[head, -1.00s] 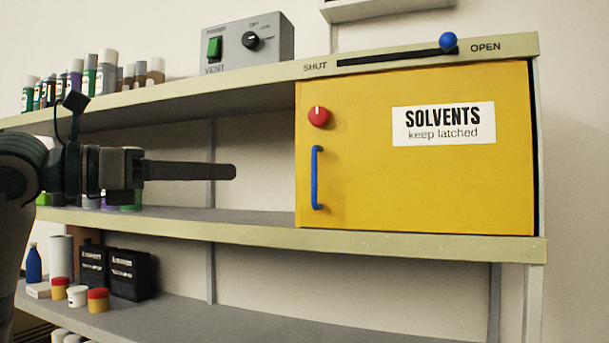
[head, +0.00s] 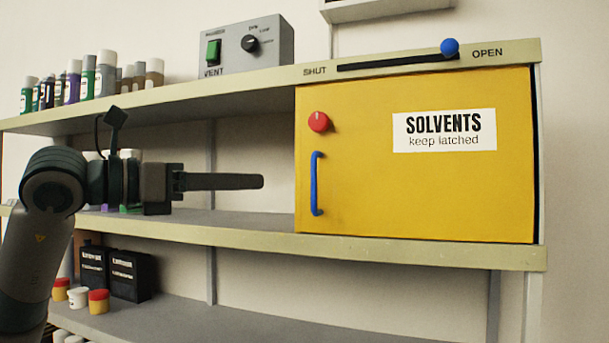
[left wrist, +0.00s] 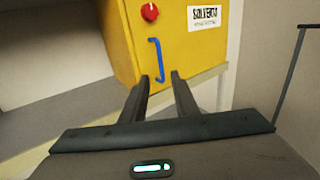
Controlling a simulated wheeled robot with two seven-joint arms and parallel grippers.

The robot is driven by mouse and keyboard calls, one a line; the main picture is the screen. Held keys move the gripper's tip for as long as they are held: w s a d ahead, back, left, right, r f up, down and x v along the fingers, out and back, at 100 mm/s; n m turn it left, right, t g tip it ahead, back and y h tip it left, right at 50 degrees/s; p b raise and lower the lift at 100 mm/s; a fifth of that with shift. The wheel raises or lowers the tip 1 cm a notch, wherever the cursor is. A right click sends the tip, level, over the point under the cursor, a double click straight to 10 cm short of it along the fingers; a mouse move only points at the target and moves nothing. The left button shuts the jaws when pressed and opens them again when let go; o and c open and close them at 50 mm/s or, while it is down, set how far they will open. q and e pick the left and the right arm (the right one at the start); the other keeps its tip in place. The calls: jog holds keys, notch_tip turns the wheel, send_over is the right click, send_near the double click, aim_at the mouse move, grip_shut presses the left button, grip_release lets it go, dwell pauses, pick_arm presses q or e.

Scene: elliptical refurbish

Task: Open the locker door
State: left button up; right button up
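The yellow locker (head: 430,190) stands on the shelf at the right, with its door shut. Its door carries a "SOLVENTS keep latched" label, a red knob (head: 318,122) and a blue upright handle (head: 316,184) near the left edge. A blue slider knob (head: 449,47) sits toward the OPEN end of the slot above. My left gripper (head: 262,181) points right, to the left of the handle and apart from it. In the left wrist view its two fingers (left wrist: 160,78) are spread with nothing between them, and the handle (left wrist: 156,60) lies just beyond. My right gripper is not seen.
A grey vent box (head: 247,47) with a green switch stands on the top shelf. Several bottles (head: 95,76) line that shelf at the left. Black boxes (head: 130,275) and small jars sit on the lower shelf. The middle shelf left of the locker is mostly free.

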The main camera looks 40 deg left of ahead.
aim_at(305, 181)
pick_arm(q)
jog(key=p+x, duration=0.5)
jog(key=x, duration=0.8)
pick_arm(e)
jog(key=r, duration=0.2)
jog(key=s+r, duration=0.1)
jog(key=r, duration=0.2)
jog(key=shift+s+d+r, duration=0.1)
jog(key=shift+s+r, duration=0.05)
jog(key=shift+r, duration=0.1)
pick_arm(q)
jog(key=shift+s, duration=0.1)
grip_shut()
